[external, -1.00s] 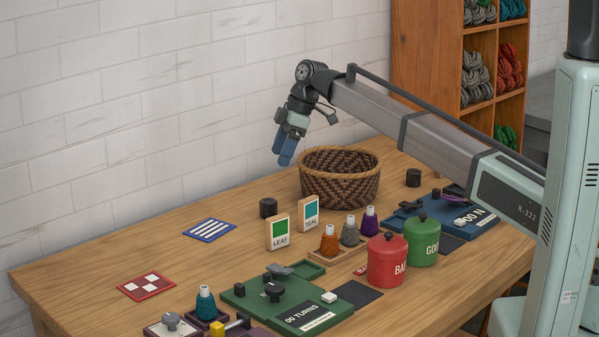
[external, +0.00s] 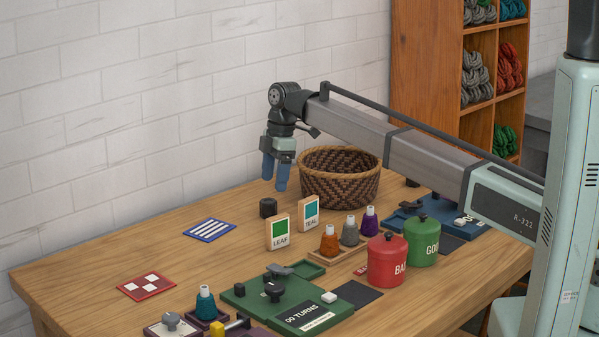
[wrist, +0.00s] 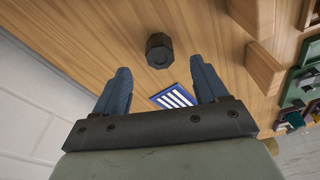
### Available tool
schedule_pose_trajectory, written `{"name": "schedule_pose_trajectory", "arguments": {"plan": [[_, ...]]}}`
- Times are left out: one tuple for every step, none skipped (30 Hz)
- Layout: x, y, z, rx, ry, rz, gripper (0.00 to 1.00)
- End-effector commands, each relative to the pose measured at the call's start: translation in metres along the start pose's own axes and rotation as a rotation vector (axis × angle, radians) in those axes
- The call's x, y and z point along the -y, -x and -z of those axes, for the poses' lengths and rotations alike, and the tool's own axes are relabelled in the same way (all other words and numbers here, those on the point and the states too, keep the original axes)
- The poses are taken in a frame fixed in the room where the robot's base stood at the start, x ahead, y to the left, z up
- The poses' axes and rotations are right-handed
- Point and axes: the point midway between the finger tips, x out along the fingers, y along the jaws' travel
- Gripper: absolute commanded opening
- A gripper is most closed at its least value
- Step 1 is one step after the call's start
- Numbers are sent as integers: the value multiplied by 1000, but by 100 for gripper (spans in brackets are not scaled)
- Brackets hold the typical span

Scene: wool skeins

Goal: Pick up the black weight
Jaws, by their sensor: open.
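A black weight (external: 268,208) stands on the wooden table, left of the LEAF and TEAL cards. In the wrist view the weight (wrist: 160,50) shows as a dark, faceted piece, beyond and roughly between the fingertips. My gripper (external: 274,188) has blue fingers that point down, above the table and just above the weight in the picture. In the wrist view my gripper (wrist: 161,78) has its fingers apart with nothing between them. A second dark piece (external: 412,182) shows partly behind my arm, right of the basket.
A woven basket (external: 340,190) stands right of my gripper. The LEAF card (external: 278,233) and TEAL card (external: 308,213) stand upright close to the weight. A blue striped card (external: 209,230) lies flat to the left, with bare table around it.

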Motion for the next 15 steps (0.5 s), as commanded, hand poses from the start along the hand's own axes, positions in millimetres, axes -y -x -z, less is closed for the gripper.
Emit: {"name": "schedule_pose_trajectory", "arguments": {"plan": [[0,-9,0,0,0,1,73],[0,-13,0,0,0,1,73],[0,-17,0,1,0,2,73],[0,-20,0,0,0,1,73],[0,-21,0,0,-1,1,73],[0,-23,0,0,0,0,73],[0,-24,0,0,0,0,73],[0,-25,1,0,0,0,73],[0,-26,1,0,0,-1,73],[0,-28,2,0,0,-1,73],[0,-30,2,0,0,-1,73],[-1,-33,3,0,0,0,73],[-1,-36,4,0,0,0,73],[-1,-40,4,0,0,1,73],[-1,-46,6,0,0,2,73]]}}
